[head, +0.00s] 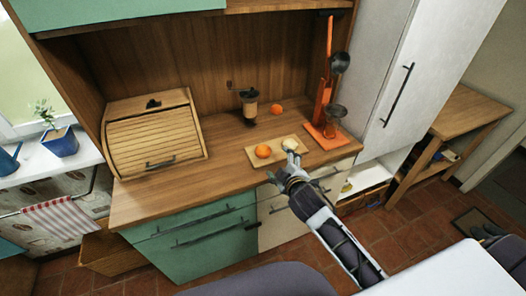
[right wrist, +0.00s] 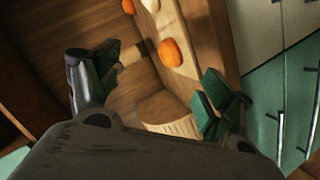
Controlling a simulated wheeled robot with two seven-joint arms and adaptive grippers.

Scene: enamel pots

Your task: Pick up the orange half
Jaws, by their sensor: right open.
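A small wooden board (head: 277,155) lies near the front edge of the wooden counter. On it sit a round orange piece (head: 263,151) and a pale, rounded piece (head: 289,142). I cannot tell for sure which is the orange half; the pale one may be a cut face. In the right wrist view the orange piece (right wrist: 170,52) is clear, and the pale piece (right wrist: 150,5) is cut by the top edge. My right gripper (head: 287,165) is open and empty, at the board's front edge. Its spread fingers also show in the right wrist view (right wrist: 158,90). My left gripper is out of view.
Another orange fruit (head: 276,109) lies farther back, beside a coffee grinder (head: 249,103). A tall orange press (head: 325,100) stands to the right. A wooden bread box (head: 155,135) stands at the left. The counter between bread box and board is clear.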

